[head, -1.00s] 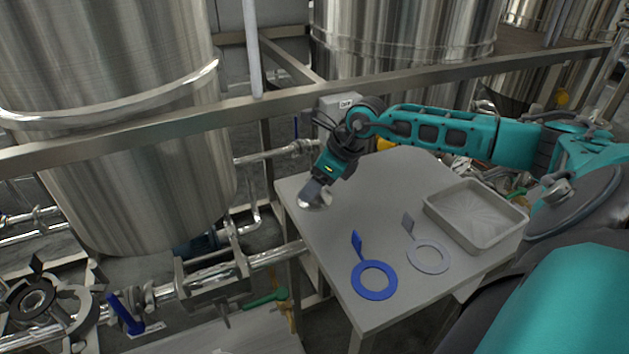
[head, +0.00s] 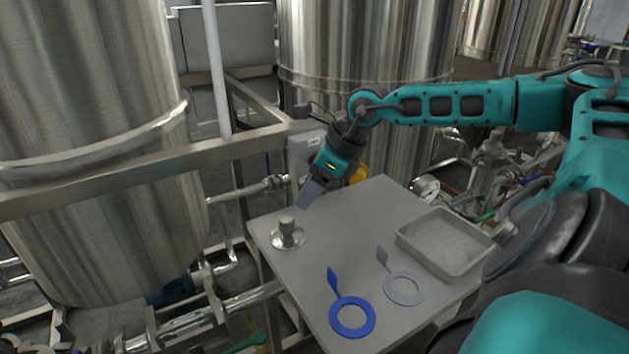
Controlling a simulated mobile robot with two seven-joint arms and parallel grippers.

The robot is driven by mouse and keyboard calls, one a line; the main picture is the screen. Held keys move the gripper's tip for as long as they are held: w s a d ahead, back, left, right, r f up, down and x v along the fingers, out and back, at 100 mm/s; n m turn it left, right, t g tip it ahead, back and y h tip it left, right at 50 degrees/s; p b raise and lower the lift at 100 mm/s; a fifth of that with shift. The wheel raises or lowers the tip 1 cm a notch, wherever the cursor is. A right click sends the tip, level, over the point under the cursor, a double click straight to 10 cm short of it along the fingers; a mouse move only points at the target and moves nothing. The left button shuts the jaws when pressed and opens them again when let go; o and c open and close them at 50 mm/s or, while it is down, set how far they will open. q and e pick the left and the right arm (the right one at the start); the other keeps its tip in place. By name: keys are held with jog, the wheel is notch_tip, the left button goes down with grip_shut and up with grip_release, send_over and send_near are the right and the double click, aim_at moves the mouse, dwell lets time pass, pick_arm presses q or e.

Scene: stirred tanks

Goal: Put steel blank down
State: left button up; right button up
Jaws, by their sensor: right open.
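The steel blank (head: 287,236), a round flanged disc with a short knob on top, stands upright on the left part of the grey table (head: 345,221). My right gripper (head: 306,200) is open and empty. It is above and slightly right of the blank's knob, apart from it. My left gripper is not in the head view.
A blue ring with a handle (head: 352,317) lies near the table's front edge, with a grey ring with a handle (head: 404,289) to its right. An empty grey tray (head: 447,243) sits at the right. A steel rail (head: 100,190) and large tanks stand behind and left.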

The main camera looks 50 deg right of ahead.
jog(key=shift+s+d+r, duration=0.15)
jog(key=shift+s+r, duration=0.15)
jog(key=shift+r, duration=0.3)
dwell(0.3)
